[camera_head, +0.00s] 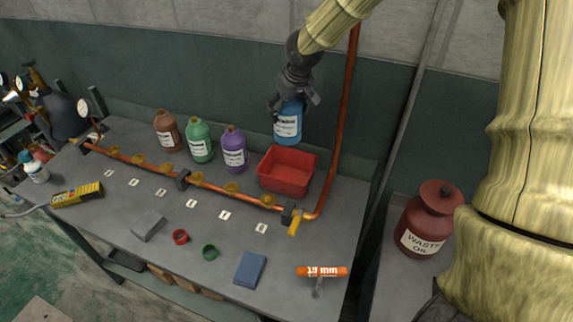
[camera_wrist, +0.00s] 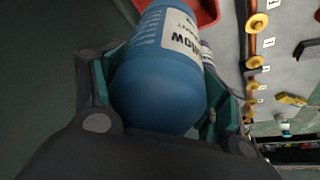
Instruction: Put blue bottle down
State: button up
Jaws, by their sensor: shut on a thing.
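The blue bottle (camera_head: 287,122), with a white label, is held upright in the air by my gripper (camera_head: 292,98). In the head view it hangs above and behind the red tray (camera_head: 289,187) on the workbench. In the wrist view the blue bottle (camera_wrist: 160,88) fills the middle, and the fingers of my gripper (camera_wrist: 160,110) are closed on its two sides. Part of the red tray (camera_wrist: 208,12) shows at the top of the wrist view. The blue bottle's lower end is clear of the bench in the head view.
Brown (camera_head: 167,130), green (camera_head: 199,140) and purple (camera_head: 234,149) bottles stand in a row left of the tray. A copper pipe (camera_head: 145,162) with yellow valves crosses the bench and rises at the right. A waste oil can (camera_head: 427,221) stands at the right.

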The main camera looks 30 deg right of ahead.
aim_at(288, 132)
jog(key=shift+s+a+f+b, duration=0.1)
jog(key=shift+s+f+b, duration=0.05)
jog(key=shift+s+b, duration=0.35)
jog(key=b+x, duration=0.2)
jog(key=x, duration=0.1)
jog(key=shift+f, duration=0.1)
jog(key=shift+s+f+b, duration=0.35)
jog(key=shift+f+b, duration=0.55)
jog(key=shift+b, duration=0.35)
jog(key=shift+s+b+x, duration=0.25)
jog(key=shift+b+x, duration=0.75)
jog(key=shift+x, duration=0.15)
jog(key=shift+s+f+b, duration=0.1)
jog(key=shift+f+b, duration=0.35)
jog(key=shift+f, duration=0.05)
jog(key=shift+f, duration=0.1)
notch_tip(288, 132, down, 10)
jog(key=shift+p, duration=0.35)
jog(key=o, duration=2.1)
jog(key=shift+s+f, duration=0.1)
